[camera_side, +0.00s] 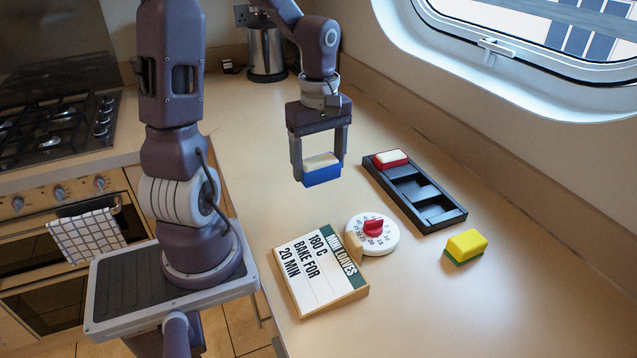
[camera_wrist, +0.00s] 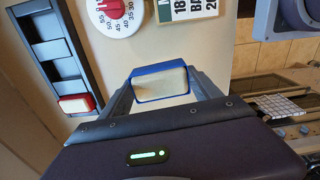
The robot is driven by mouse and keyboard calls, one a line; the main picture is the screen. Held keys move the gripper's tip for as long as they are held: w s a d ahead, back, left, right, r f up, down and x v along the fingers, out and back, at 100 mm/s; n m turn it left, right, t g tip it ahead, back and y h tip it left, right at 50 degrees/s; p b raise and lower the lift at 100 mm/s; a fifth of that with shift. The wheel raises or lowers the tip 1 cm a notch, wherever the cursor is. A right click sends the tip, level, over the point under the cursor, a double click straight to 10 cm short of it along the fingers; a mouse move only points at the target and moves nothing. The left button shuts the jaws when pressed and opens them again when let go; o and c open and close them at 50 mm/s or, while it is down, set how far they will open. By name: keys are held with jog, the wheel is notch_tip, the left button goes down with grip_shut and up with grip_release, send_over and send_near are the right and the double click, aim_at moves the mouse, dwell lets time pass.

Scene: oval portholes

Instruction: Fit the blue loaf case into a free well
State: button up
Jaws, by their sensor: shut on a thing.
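The blue loaf case (camera_side: 322,174), with a pale loaf top, is held in my gripper (camera_side: 320,168) above the counter. My gripper is shut on it, one finger at each end. In the wrist view the blue case (camera_wrist: 160,84) sits between the fingers, and its pale top faces the camera. The black tray (camera_side: 440,221) lies to the right of the gripper in the side view. A red case (camera_side: 391,158) with a pale top fills the tray's far well. The wells nearer the side camera look empty. The tray (camera_wrist: 52,48) is at upper left in the wrist view.
A white dial timer (camera_side: 385,243) with a red knob and a recipe sign (camera_side: 318,272) stand left of the tray's near end. A yellow and green sponge (camera_side: 466,247) lies by that end. A kettle (camera_side: 266,52) stands at the back. Counter between case and tray is clear.

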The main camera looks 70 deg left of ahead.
jog(key=w+d+r, duration=0.1)
jog(key=w+d, duration=0.2)
jog(key=w, duration=0.8)
jog(key=shift+m, duration=0.6)
jog(key=shift+w+d+f, duration=1.05)
jog(key=shift+w+d, duration=0.35)
jog(key=shift+w, duration=0.45)
jog(key=shift+w+d+f, duration=1.05)
jog(key=shift+w+d, duration=0.4)
jog(key=shift+w, duration=0.4)
jog(key=shift+w+d+f, duration=1.05)
jog(key=shift+w+d, duration=0.35)
jog(key=shift+w, duration=0.45)
jog(key=shift+f, duration=1.05)
jog(key=o, duration=1.5)
jog(key=shift+o, duration=0.3)
notch_tip(320, 180, up, 7)
